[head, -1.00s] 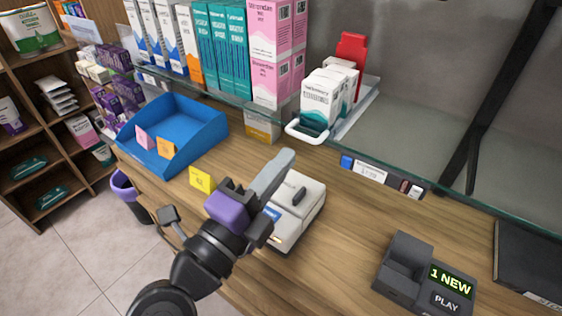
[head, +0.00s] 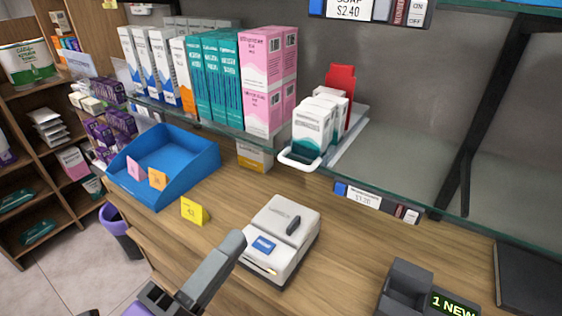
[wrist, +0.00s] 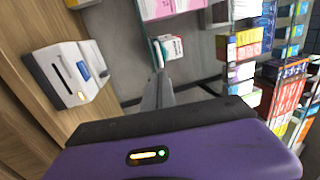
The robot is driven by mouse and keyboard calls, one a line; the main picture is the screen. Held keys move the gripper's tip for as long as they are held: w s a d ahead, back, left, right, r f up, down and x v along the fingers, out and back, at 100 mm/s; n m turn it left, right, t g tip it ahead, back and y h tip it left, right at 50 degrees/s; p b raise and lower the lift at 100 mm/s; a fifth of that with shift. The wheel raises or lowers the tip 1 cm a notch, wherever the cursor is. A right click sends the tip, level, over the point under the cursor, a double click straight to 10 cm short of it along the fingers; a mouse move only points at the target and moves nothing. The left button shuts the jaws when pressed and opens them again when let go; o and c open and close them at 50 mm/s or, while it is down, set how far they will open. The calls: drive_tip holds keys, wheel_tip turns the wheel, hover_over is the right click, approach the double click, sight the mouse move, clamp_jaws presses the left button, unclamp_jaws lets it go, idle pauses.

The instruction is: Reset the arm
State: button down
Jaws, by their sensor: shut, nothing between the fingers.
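My gripper (head: 236,243) is in the lower middle of the head view, with its grey fingers shut and nothing between them. Its fingertips are just left of a white label-printer-like device (head: 282,236) on the wooden counter, and appear above the counter. In the wrist view my shut fingers (wrist: 159,78) point away over the purple wrist body, and the white device (wrist: 68,74) is to their left. Most of my arm is outside the head view.
A blue tray (head: 205,153) and a yellow tag (head: 194,211) stand left on the counter. A glass shelf (head: 400,205) with several boxes (head: 262,80) runs behind. A dark answering machine (head: 405,285) is at lower right. Bare counter lies between it and the white device.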

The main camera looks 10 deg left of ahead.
wheel_tip(320, 180, up, 8)
drive_tip(key=s+a+f+t+y, duration=0.1)
drive_tip(key=s+t, duration=0.1)
drive_tip(key=t, duration=0.3)
drive_tip(key=s+d+n+t+y, duration=0.3)
drive_tip(key=d+n+t+y, duration=0.15)
drive_tip(key=n+y, duration=0.35)
drive_tip(key=s+d+f+n+g+y, duration=0.2)
drive_tip(key=d+f+n+g+y, duration=0.2)
drive_tip(key=d+f+n, duration=0.4)
drive_tip(key=s+d+f+n+g+y, duration=0.3)
drive_tip(key=d+f+n+g, duration=0.2)
drive_tip(key=d+f+n, duration=0.35)
drive_tip(key=s+d+f+m+g+h, duration=0.2)
drive_tip(key=s+d+f+g+h, duration=0.2)
drive_tip(key=s+d+f+h, duration=0.4)
drive_tip(key=s+d+f, duration=0.2)
drive_tip(key=s+d, duration=0.1)
drive_tip(key=s, duration=0.1)
drive_tip(key=shift+d+h, duration=0.25)
drive_tip(key=shift+h, duration=0.05)
